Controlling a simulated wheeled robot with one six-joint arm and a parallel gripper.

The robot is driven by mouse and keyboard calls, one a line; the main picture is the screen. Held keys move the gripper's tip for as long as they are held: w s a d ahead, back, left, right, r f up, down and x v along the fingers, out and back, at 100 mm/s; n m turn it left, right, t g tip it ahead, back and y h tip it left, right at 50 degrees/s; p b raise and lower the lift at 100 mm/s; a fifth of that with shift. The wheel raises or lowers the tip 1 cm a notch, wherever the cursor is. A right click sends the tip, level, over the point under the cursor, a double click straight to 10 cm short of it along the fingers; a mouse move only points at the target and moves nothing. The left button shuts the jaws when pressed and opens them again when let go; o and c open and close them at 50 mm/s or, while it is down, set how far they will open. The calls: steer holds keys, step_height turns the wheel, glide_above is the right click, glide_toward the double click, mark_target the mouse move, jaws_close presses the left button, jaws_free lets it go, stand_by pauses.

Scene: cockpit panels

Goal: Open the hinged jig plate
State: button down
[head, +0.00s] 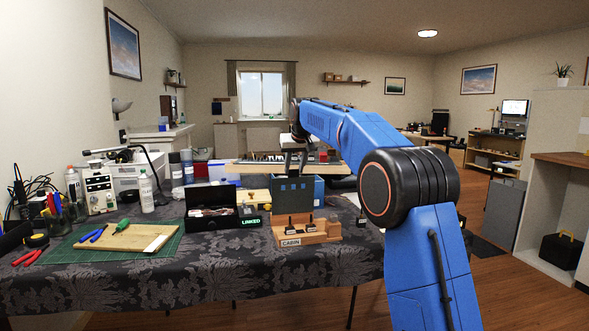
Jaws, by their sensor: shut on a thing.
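The hinged jig plate (293,196) is a dark blue-grey panel with a row of small square holes. It stands roughly upright above a wooden base (315,238) on the cloth-covered table. The base has a white label reading CABIN (291,242) and two small dark upright pieces on it. My gripper (294,168) is above the plate, pointing down, and is shut on the plate's top edge. The fingertips are small at this distance, and the hinge cannot be made out.
A cutting mat (70,253) with a wooden board and tools lies farther left. A blue box (318,190) is close behind the plate. The front cloth (230,270) is clear.

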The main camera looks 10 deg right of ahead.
steer(key=shift+r, duration=0.25)
steer(key=c, duration=1.3)
jaws_free()
steer(key=shift+o, duration=0.5)
steer(key=shift+f, duration=0.1)
steer(key=v, duration=1.7)
steer(key=shift+s, duration=0.2)
steer(key=shift+d, duration=0.1)
